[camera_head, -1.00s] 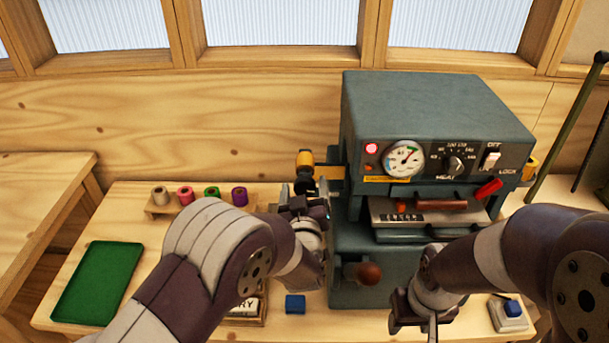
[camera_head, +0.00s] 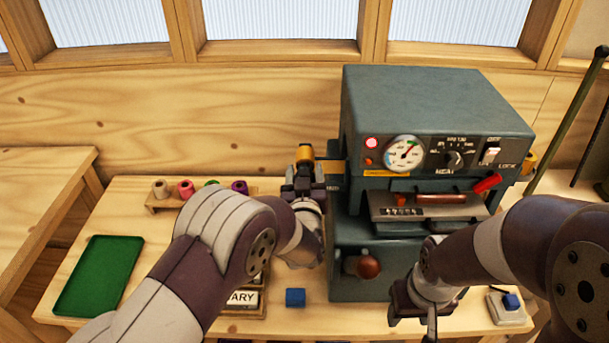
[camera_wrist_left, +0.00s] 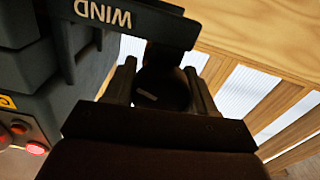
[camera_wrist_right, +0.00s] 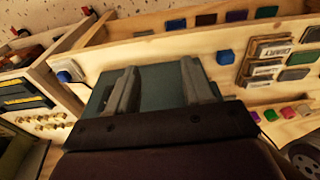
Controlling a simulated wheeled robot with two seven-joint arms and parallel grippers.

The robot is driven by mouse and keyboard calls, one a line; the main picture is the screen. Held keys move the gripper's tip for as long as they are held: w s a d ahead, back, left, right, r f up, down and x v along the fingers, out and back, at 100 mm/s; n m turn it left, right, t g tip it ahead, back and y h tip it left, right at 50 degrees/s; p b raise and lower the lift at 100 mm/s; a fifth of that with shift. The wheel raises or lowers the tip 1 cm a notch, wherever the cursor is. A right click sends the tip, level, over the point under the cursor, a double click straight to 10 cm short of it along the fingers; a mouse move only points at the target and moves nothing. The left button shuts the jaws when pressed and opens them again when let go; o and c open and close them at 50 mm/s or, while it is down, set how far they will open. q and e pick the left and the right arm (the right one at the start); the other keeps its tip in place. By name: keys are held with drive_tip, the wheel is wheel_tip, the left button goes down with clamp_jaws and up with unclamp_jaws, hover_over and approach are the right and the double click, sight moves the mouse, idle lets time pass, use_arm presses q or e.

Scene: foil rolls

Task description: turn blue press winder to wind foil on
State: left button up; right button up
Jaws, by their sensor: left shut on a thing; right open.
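The blue-grey press (camera_head: 430,105) stands at the right of the bench. A gold foil roll (camera_head: 304,153) sits on its left side. My left gripper (camera_head: 303,180) is just below that roll. In the left wrist view a dark round winder knob (camera_wrist_left: 162,92) sits between the fingers of my left gripper (camera_wrist_left: 160,78), beside a plate marked WIND (camera_wrist_left: 103,14). The left gripper is shut on this knob; the head view hides the knob. My right gripper (camera_head: 430,318) is low in front of the press; its fingers (camera_wrist_right: 160,85) are apart and empty in the right wrist view.
A rack with small coloured rolls (camera_head: 186,189) and a green tray (camera_head: 100,275) are at the left. A blue block (camera_head: 295,297) and a lettering holder (camera_head: 240,300) lie before the press. A brown-red knob (camera_head: 368,267) sticks out from its front.

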use_arm(q)
drive_tip(key=shift+m, duration=1.2)
drive_tip(key=o, duration=1)
drive_tip(key=shift+c, duration=0.2)
drive_tip(key=shift+s, duration=0.1)
drive_tip(key=shift+s+d, duration=0.1)
drive_tip(key=shift+s, duration=0.2)
drive_tip(key=s+b, duration=0.3)
drive_tip(key=s, duration=0.9)
